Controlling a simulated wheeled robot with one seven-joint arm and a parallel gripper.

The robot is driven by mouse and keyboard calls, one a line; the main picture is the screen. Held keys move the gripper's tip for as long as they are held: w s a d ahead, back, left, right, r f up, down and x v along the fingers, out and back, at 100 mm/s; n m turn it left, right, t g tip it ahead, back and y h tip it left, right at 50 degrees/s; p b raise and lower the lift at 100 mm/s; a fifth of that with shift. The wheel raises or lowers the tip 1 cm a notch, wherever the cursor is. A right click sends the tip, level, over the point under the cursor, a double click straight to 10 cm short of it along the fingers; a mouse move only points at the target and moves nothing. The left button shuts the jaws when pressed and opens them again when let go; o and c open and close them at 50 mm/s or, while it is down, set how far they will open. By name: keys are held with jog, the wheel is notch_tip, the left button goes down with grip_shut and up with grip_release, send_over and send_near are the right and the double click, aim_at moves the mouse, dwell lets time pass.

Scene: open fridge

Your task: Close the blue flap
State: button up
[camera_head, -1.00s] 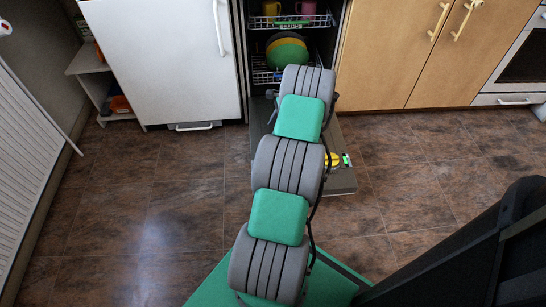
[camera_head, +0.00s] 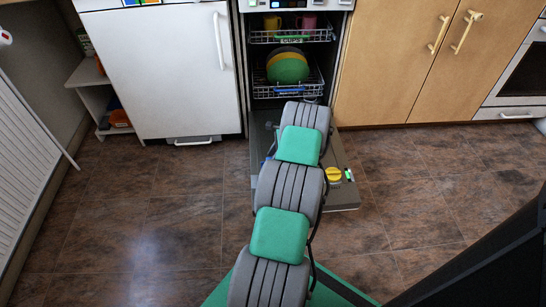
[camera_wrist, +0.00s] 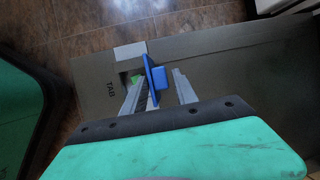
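The blue flap (camera_wrist: 150,80) stands up from the inner face of the lowered dishwasher door (camera_wrist: 225,62), seen nearly edge-on in the wrist view. It has a blue block on its right side. My gripper (camera_wrist: 158,88) is open, with one finger on each side of the flap. The left finger is very close to the flap; I cannot tell if it touches. A gap shows between the block and the right finger. In the head view my arm hides the gripper and the flap, while part of the door (camera_head: 340,198) shows.
A yellow cap (camera_head: 333,174) sits on the door, right of my arm. Above it, the dishwasher holds a lower rack (camera_head: 288,91) with plates (camera_head: 287,70) and an upper rack (camera_head: 290,37) with cups. A white fridge (camera_head: 160,75) stands left. Floor is clear on both sides.

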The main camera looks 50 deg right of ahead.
grip_shut()
dwell(1.1)
